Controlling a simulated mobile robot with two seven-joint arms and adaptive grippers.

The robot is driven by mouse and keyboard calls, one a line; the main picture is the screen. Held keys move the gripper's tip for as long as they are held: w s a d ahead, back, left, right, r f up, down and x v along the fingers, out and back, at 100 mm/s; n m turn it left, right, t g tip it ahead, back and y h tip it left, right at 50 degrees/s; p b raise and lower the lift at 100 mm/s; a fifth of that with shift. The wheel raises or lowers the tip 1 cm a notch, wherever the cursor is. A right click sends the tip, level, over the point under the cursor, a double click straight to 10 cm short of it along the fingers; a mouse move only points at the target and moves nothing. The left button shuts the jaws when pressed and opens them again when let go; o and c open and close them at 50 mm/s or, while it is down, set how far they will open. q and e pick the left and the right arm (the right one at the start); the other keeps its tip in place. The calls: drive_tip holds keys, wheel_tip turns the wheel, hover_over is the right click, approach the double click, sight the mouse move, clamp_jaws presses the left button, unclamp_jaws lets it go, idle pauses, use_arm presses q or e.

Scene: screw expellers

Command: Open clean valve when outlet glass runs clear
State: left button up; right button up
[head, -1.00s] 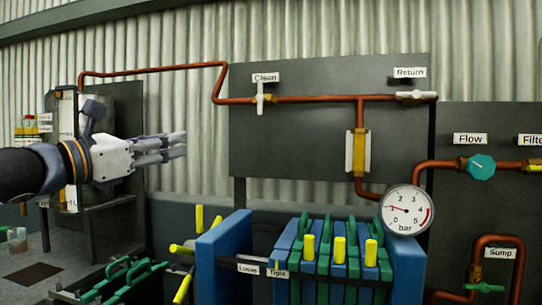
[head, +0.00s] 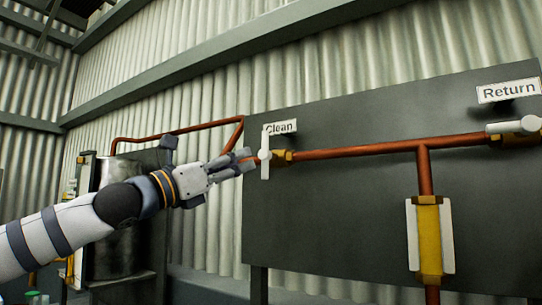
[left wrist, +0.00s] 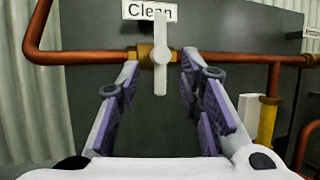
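The clean valve (head: 265,155) has a white lever handle that stands upright, across the copper pipe, under the "Clean" label (head: 280,127). In the left wrist view the same white handle (left wrist: 161,62) stands vertical in front of its brass body. My left gripper (head: 245,160) is open, with its fingertips close to the handle. In the left wrist view its two fingers (left wrist: 160,90) lie on either side of the handle with gaps. The outlet glass (head: 429,238) is a yellowish sight tube in a white and brass frame, below the pipe branch. My right gripper is not in view.
The return valve (head: 515,127) has a white lever lying along the pipe, under the "Return" label (head: 508,91). The copper pipe (head: 360,149) runs along the dark panel (head: 330,220). A dark cylindrical tank (head: 125,215) stands at left behind my arm.

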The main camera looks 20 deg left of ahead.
sight(265, 154)
use_arm(q)
drive_tip(key=x, duration=0.8)
drive_tip(key=shift+w+d, duration=0.2)
drive_tip(key=shift+w+f, duration=0.1)
drive_tip(key=shift+w, duration=0.1)
clamp_jaws()
